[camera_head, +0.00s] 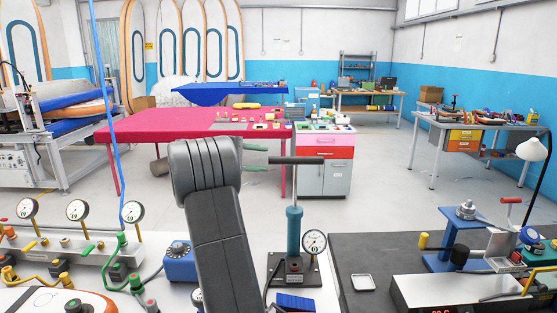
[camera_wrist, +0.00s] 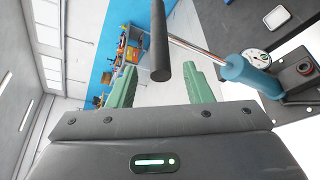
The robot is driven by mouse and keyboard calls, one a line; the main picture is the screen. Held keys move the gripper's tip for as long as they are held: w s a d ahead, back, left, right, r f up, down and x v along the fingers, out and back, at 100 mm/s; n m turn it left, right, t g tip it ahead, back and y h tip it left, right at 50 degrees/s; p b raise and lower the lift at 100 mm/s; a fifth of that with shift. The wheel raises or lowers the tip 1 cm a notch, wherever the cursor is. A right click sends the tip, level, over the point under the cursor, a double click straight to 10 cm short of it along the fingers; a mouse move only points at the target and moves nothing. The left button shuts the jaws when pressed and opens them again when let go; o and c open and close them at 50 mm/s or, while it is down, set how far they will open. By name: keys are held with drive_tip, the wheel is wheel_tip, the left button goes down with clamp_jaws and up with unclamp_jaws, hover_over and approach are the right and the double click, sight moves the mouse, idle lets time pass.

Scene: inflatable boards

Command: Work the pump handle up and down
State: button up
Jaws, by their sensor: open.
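The pump stands upright on a dark base plate at the front centre right of the head view. It has a teal cylinder (camera_head: 294,230), a thin rod that is extended upward, and a black crossbar handle (camera_head: 300,160) on top. My gripper (camera_head: 266,155) is open at the left end of the handle, its green fingers pointing right. In the wrist view, the handle (camera_wrist: 159,40) runs into the space between the green fingertips (camera_wrist: 160,70). I cannot tell whether a finger touches it. The teal cylinder also shows at the right of the wrist view (camera_wrist: 248,75).
A round gauge (camera_head: 314,242) sits beside the pump. A blue box (camera_head: 180,262) and several gauges and valves (camera_head: 76,210) stand to the left. A dark mat (camera_head: 375,255) with a small tray and a blue stand (camera_head: 458,235) lie to the right. Space above the handle is clear.

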sight(281, 161)
drive_tip(key=p+x, duration=0.1)
drive_tip(key=x, duration=0.6)
drive_tip(key=shift+w+d+f, duration=0.1)
drive_tip(key=shift+d, duration=0.1)
clamp_jaws()
